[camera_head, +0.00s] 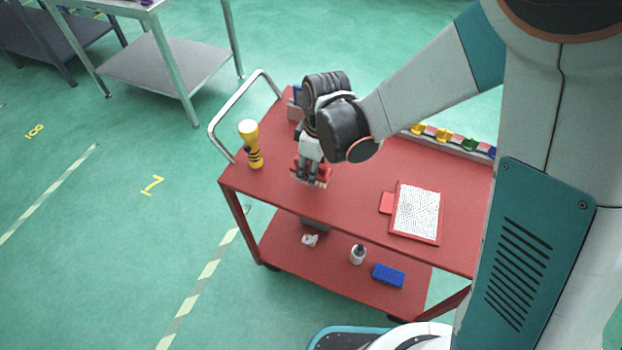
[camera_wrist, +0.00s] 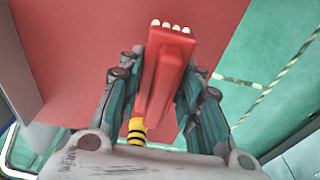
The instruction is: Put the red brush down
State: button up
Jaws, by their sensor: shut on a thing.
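The red brush (camera_wrist: 165,65) is a red block with pale bristle tufts at its far end in the wrist view. My gripper (camera_wrist: 160,100) is shut on it, with one finger on each side. In the head view my gripper (camera_head: 310,172) is over the left part of the red cart's top (camera_head: 350,205). The red brush (camera_head: 322,182) shows there partly behind the fingers, bristles pointing down. I cannot tell whether the bristles touch the cart top.
A yellow and black torch-like thing (camera_head: 252,145) stands left of my gripper. A red-framed white bristled pad (camera_head: 417,212) lies to the right. Small coloured items (camera_head: 443,135) line the back edge. The lower shelf holds a blue block (camera_head: 388,275) and a bottle (camera_head: 358,254).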

jog(key=shift+f+b, duration=1.15)
jog(key=shift+f, duration=0.75)
jog(key=shift+f, duration=0.15)
jog(key=o, duration=1.1)
jog(key=r+p, duration=0.1)
jog(key=r, duration=0.3)
jog(key=d+r+p, duration=0.1)
jog(key=r+p, duration=0.1)
jog(key=r, duration=0.2)
jog(key=r+p, duration=0.1)
jog(key=r, duration=0.3)
jog(key=shift+s+d+r+p, duration=0.15)
jog(key=shift+s+d+p, duration=0.05)
jog(key=shift+s+p, duration=0.1)
jog(key=shift+w, duration=0.1)
